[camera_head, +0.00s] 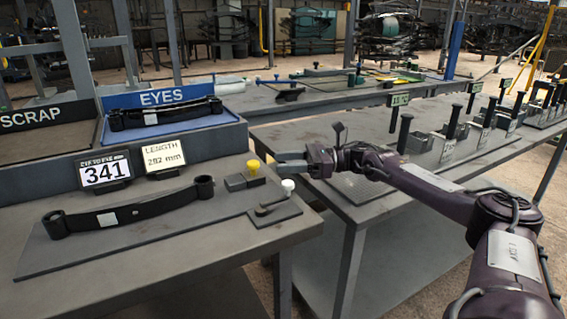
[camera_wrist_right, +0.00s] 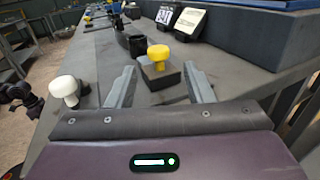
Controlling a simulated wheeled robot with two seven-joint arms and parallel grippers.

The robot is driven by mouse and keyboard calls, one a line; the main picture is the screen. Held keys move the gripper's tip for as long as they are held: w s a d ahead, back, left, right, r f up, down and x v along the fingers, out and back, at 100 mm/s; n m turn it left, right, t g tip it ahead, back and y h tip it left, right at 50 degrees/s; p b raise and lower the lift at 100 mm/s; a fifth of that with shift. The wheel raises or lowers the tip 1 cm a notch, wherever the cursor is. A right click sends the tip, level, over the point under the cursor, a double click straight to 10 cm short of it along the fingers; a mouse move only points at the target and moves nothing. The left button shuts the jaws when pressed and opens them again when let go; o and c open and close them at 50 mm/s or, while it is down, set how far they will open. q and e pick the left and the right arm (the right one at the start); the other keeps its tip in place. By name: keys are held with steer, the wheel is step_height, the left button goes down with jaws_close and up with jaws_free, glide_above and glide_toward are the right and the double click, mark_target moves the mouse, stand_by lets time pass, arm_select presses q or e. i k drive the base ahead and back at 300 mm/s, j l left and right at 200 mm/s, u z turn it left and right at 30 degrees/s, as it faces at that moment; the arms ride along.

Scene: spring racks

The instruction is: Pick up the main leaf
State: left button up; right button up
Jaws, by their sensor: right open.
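A long dark leaf spring (camera_head: 125,211) with a rolled eye at each end and a pale label lies on a flat plate on the left bench. In the wrist view its near eye (camera_wrist_right: 134,44) shows beyond the yellow-knobbed block. A second dark leaf with eyes (camera_head: 165,115) lies in the blue EYES tray (camera_head: 222,123). I cannot tell from a mark which is called the main leaf. My right gripper (camera_head: 283,163) is open and empty, to the right of the first leaf, near the knobs. It also shows in the wrist view (camera_wrist_right: 158,88). My left gripper is not in view.
A yellow-knobbed block (camera_head: 254,168) and a white-knobbed lever fixture (camera_head: 288,186) stand at the plate's right end. A 341 display (camera_head: 104,171) and a length sign (camera_head: 164,156) stand behind the leaf. A SCRAP tray (camera_head: 48,142) is at left. A post-lined bench (camera_head: 450,130) is at right.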

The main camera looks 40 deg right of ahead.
mark_target(202, 189)
steer(key=k, duration=1)
